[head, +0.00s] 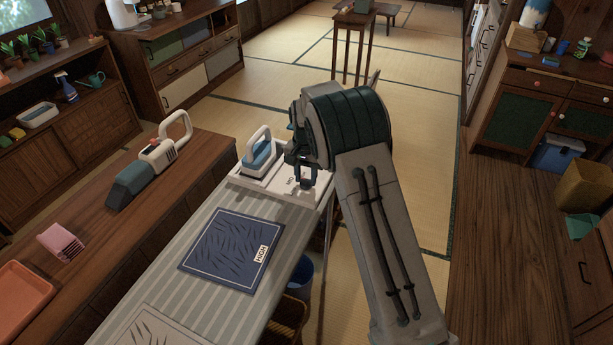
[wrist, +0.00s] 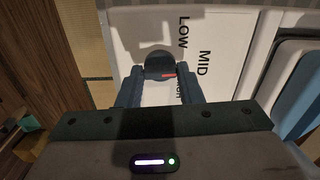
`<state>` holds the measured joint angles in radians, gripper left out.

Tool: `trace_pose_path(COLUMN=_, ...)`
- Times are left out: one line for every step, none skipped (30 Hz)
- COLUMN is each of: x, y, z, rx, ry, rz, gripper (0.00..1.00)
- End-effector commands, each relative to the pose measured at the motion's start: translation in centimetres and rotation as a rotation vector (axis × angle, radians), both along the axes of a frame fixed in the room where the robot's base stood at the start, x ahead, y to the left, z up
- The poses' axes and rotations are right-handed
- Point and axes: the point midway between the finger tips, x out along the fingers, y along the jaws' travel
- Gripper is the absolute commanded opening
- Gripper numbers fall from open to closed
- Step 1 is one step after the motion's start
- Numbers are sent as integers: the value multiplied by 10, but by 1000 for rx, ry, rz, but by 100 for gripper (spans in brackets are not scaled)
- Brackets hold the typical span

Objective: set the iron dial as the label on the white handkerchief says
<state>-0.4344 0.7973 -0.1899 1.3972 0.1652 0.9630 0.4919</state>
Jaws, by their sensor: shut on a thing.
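The iron (head: 259,153), white and blue, rests on a pale panel at the far end of the ironing board; part of it shows at the right of the wrist view (wrist: 299,95). The round dark dial (wrist: 160,60) has a red mark on its near side, by the right finger. LOW and MID are printed beside it; a third word is mostly hidden by the right finger. My gripper (wrist: 161,80) is shut on the dial, one finger on each side. A pale patterned cloth (head: 158,328), seemingly the white handkerchief, lies at the near end, cut off; no label on it shows.
A navy handkerchief (head: 232,242) with a label reading HIGH (head: 262,254) lies mid-board. A wooden counter (head: 122,238) with a handheld vacuum (head: 152,168) runs along the left. A blue bin (head: 301,275) and a basket stand below the board's right side.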

Motion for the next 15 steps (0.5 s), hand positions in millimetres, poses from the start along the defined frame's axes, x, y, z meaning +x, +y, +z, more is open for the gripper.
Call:
trace_pose_path(x=0, y=1, z=0, rx=1, ry=-1, rz=-15, gripper=10)
trace_pose_path(x=0, y=1, z=0, rx=1, ry=-1, rz=-24, gripper=10)
trace_pose_path(x=0, y=1, z=0, rx=1, ry=0, rz=-33, gripper=10)
trace_pose_path(x=0, y=1, z=0, rx=1, ry=0, rz=-39, gripper=10)
trace_pose_path(x=0, y=1, z=0, rx=1, ry=0, rz=-45, gripper=10)
trace_pose_path(x=0, y=1, z=1, rx=1, ry=0, rz=-52, gripper=10)
trace_pose_path(x=0, y=1, z=1, rx=2, ry=-2, rz=-55, gripper=10)
trace_pose_path(x=0, y=1, z=1, rx=1, ry=-1, rz=-58, gripper=10)
trace_pose_path(x=0, y=1, z=1, rx=1, ry=-1, rz=-60, gripper=10)
trace_pose_path(x=0, y=1, z=1, rx=2, ry=-2, rz=-62, gripper=10)
trace_pose_path(x=0, y=1, z=1, rx=2, ry=-2, rz=-63, gripper=10)
trace_pose_path(x=0, y=1, z=1, rx=2, ry=-2, rz=-63, gripper=10)
trace_pose_path(x=0, y=1, z=1, rx=2, ry=-2, rz=-63, gripper=10)
trace_pose_path(x=0, y=1, z=1, rx=2, ry=-2, rz=-63, gripper=10)
trace_pose_path(x=0, y=1, z=1, rx=2, ry=-2, rz=-63, gripper=10)
